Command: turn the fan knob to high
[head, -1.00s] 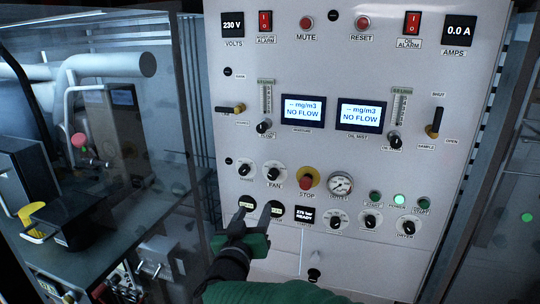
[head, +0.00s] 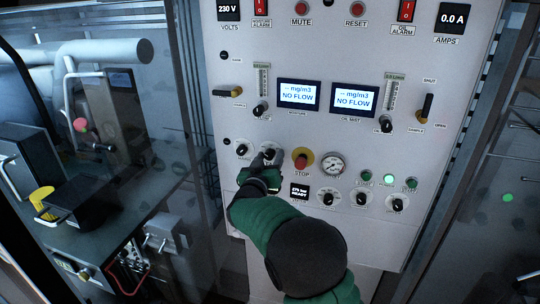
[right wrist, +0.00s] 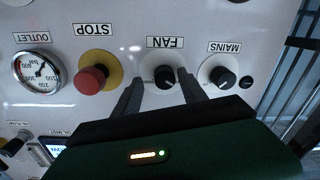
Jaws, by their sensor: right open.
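The fan knob (right wrist: 165,76) is a black knob on a white round dial under the FAN label in the right wrist view, where the picture is turned over. In the head view the fan knob (head: 270,150) is partly covered by my gripper. My right gripper (head: 265,158) is at the panel, pointing at this knob. In the right wrist view my right gripper (right wrist: 160,84) is open, with one dark finger on each side of the knob. Contact with the knob cannot be told. The knob's setting is too small to read. My left gripper is not in view.
The red stop button (head: 301,160) on its yellow ring sits right of the fan knob, with the outlet gauge (head: 332,164) beyond it. The mains knob (head: 242,150) is just left. Flow knobs and two NO FLOW screens are above. A glass partition stands at left.

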